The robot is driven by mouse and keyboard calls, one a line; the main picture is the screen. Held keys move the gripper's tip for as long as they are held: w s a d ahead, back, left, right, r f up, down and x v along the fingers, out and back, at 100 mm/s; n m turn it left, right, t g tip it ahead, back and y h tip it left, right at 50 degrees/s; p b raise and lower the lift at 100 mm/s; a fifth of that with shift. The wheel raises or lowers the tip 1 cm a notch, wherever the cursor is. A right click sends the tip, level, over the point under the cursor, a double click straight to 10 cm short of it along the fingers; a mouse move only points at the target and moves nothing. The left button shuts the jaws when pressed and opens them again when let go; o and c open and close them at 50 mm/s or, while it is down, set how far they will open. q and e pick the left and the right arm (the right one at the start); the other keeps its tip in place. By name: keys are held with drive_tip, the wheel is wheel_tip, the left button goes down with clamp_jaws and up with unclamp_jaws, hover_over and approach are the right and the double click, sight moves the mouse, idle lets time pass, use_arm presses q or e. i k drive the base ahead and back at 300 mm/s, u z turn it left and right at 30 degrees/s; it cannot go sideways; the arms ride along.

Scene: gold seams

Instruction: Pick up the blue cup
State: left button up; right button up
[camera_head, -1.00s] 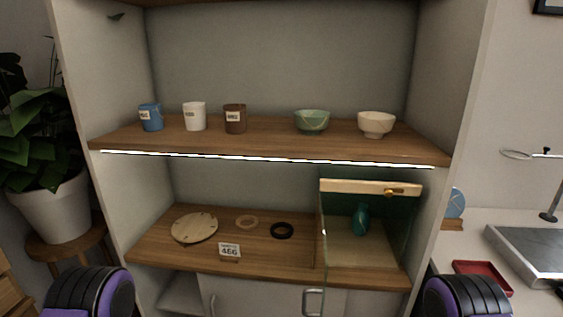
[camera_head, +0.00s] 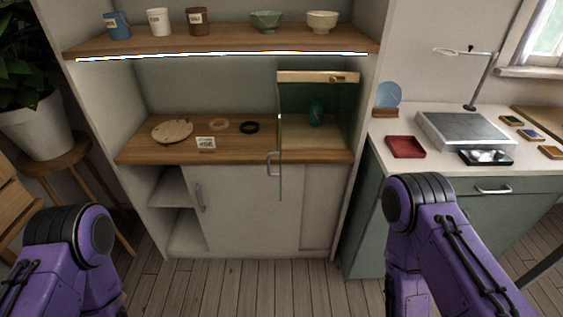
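The blue cup (camera_head: 117,25) stands upright at the left end of the upper wooden shelf (camera_head: 220,42). It has a white label on its side. A white cup (camera_head: 159,21) and a brown cup (camera_head: 196,21), also labelled, stand to its right in a row. My two purple arms show low in the picture, at the left and the right, well below and apart from the cup. Neither gripper shows.
A green bowl (camera_head: 265,21) and a cream bowl (camera_head: 322,21) share the upper shelf. A potted plant (camera_head: 38,130) stands left; a counter (camera_head: 440,164) with a red tray (camera_head: 405,147) stands right.

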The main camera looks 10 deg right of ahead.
sight(118, 26)
drive_tip(key=z, duration=0.05)
drive_tip(key=k, duration=0.55)
drive_tip(key=u, duration=0.75)
drive_tip(key=i, duration=1)
drive_tip(key=z, duration=0.75)
drive_tip(key=i, duration=0.7)
drive_tip(key=z, duration=0.2)
drive_tip(key=k, duration=1.2)
drive_tip(key=u, duration=1.1)
drive_tip(key=i, duration=1)
drive_tip(key=z, duration=0.6)
